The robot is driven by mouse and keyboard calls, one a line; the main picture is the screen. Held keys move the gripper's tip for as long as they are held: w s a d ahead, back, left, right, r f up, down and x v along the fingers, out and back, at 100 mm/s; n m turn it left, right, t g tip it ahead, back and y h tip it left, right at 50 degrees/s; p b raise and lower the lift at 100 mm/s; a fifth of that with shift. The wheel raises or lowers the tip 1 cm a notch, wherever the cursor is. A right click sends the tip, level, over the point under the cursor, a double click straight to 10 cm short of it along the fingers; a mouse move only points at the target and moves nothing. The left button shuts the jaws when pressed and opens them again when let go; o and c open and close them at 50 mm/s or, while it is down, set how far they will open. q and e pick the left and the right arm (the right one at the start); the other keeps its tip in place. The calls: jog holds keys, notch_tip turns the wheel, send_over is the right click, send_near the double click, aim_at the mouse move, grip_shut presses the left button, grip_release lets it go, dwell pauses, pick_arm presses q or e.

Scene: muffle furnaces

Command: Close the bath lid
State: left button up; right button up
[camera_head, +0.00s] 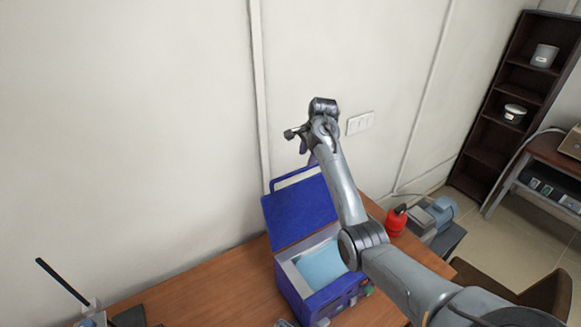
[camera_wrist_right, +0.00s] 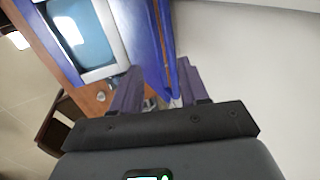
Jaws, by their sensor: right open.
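The blue bath (camera_head: 318,294) stands on the wooden table against the wall, with light-blue liquid inside. Its blue lid (camera_head: 298,212) is raised, leaning up at the back, with a handle bar (camera_head: 294,177) along its top. My right gripper (camera_head: 305,148) is above the lid's upper edge, near the handle, partly hidden by its own wrist. In the right wrist view the gripper (camera_wrist_right: 158,88) is open, and the lid (camera_wrist_right: 148,45) shows edge-on beyond and between its fingers. I cannot tell whether it touches. The bath's open basin (camera_wrist_right: 85,35) shows at upper left.
A red bottle (camera_head: 396,221) and a grey-blue device (camera_head: 433,214) stand right of the bath, beyond my right arm. The wall is close behind the lid. A black rod (camera_head: 62,281) rises at lower left. The table (camera_head: 210,297) left of the bath is mostly clear.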

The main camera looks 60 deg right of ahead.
aim_at(299, 170)
jog(key=shift+t, duration=0.3)
jog(key=p+x, duration=0.1)
jog(key=x, duration=0.2)
jog(key=w+p+x, duration=0.1)
jog(key=p+x, duration=0.1)
jog(key=x, duration=0.2)
jog(key=shift+w+d, duration=0.1)
jog(key=shift+d, duration=0.05)
jog(key=shift+x, duration=0.95)
jog(key=shift+c, duration=0.3)
grip_shut()
